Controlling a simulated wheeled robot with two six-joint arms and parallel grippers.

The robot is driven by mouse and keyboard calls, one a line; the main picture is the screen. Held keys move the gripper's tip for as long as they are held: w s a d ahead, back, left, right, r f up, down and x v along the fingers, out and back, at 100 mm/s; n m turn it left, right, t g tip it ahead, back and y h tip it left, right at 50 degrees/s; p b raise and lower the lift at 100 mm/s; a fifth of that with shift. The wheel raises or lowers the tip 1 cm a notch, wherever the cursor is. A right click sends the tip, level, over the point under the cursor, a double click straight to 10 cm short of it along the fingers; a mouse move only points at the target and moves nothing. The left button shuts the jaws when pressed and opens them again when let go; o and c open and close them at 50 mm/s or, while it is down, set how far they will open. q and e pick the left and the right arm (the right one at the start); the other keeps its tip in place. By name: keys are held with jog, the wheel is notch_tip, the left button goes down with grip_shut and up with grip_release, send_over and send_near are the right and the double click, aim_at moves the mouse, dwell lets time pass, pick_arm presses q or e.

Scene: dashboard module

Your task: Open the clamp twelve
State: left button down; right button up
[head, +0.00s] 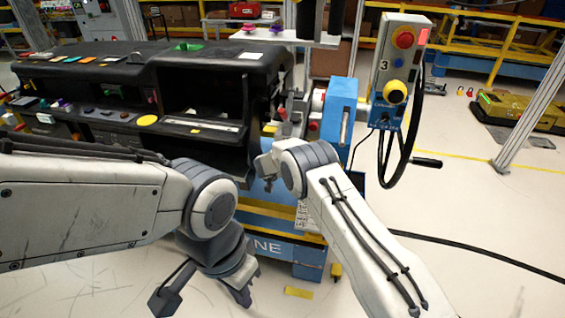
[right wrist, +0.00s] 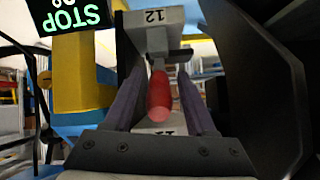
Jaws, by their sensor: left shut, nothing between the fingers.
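Clamp twelve (right wrist: 155,17) shows in the right wrist view as a grey block with an upside-down "12" on it. Its red handle (right wrist: 158,97) points toward the camera. My right gripper (right wrist: 158,82) has one dark finger on each side of the handle, with visible gaps; it looks open. In the head view, my right wrist is beside the clamps at the dashboard's right end and hides most of that gripper. My left gripper (head: 243,296) is shut and empty, low in front of the blue stand, away from the clamp.
The black dashboard module (head: 210,62) fills the left back. A blue bracket (head: 341,112) and a control box (head: 397,65) with red and yellow buttons stand right of the clamps. A black cable hangs there. The floor at the right is mostly clear.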

dwell(0.3)
jog(key=b+v, duration=0.1)
jog(key=v, duration=0.9)
jog(key=shift+s, duration=0.2)
jog(key=shift+r, duration=0.1)
